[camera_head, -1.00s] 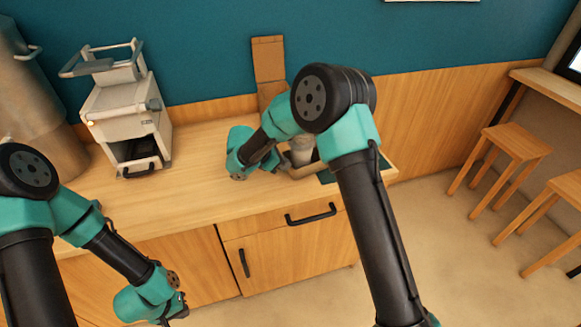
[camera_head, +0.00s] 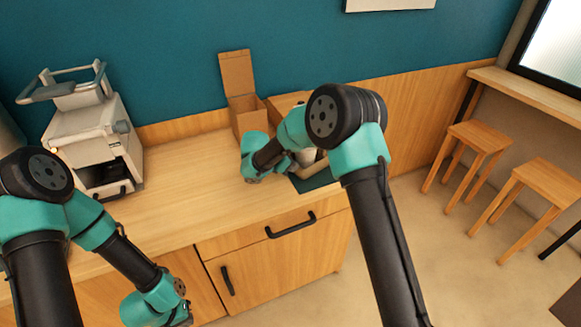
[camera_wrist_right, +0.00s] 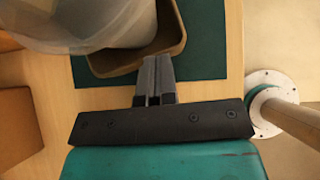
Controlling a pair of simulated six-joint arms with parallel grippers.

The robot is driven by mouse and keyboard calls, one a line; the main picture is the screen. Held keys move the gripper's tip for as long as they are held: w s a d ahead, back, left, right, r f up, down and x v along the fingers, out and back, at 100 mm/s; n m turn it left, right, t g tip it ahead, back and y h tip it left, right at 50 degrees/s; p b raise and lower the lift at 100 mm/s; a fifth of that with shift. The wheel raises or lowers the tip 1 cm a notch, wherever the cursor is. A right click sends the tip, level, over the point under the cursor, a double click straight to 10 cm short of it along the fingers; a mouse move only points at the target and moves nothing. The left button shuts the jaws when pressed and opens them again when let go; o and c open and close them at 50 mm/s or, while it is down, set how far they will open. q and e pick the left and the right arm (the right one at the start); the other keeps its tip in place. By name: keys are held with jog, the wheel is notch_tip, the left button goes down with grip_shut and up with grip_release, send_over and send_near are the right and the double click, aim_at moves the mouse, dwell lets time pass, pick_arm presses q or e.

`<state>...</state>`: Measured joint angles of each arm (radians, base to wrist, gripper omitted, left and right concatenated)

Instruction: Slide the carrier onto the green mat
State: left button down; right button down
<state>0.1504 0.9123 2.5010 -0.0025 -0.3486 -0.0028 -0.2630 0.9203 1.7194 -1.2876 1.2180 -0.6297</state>
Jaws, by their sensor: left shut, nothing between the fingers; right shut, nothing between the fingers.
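The carrier (camera_head: 321,168) is a brown open tray on the counter, partly hidden by my right arm. In the right wrist view the carrier (camera_wrist_right: 178,32) holds a translucent cup (camera_wrist_right: 70,25) and lies at least partly over the green mat (camera_wrist_right: 207,55). Mat shows to its right and along its near side; its far part is out of frame. The mat (camera_head: 316,183) also shows at the counter's right front. My right gripper (camera_wrist_right: 155,62) is shut and empty, its tips at the carrier's near wall. My left gripper (camera_head: 186,312) is shut and empty, low in front of the counter.
An open cardboard box (camera_head: 245,110) stands behind my right wrist. A grey machine (camera_head: 90,145) is on the left of the counter. The counter between them is clear. Wooden stools (camera_head: 470,150) stand on the floor to the right.

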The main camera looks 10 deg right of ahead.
jog(key=shift+a, duration=0.1)
jog(key=shift+s+a, duration=0.15)
jog(key=shift+a, duration=0.4)
jog(key=a, duration=0.2)
jog(key=shift+s+a, duration=0.3)
jog(key=shift+s, duration=0.05)
jog(key=v, duration=1)
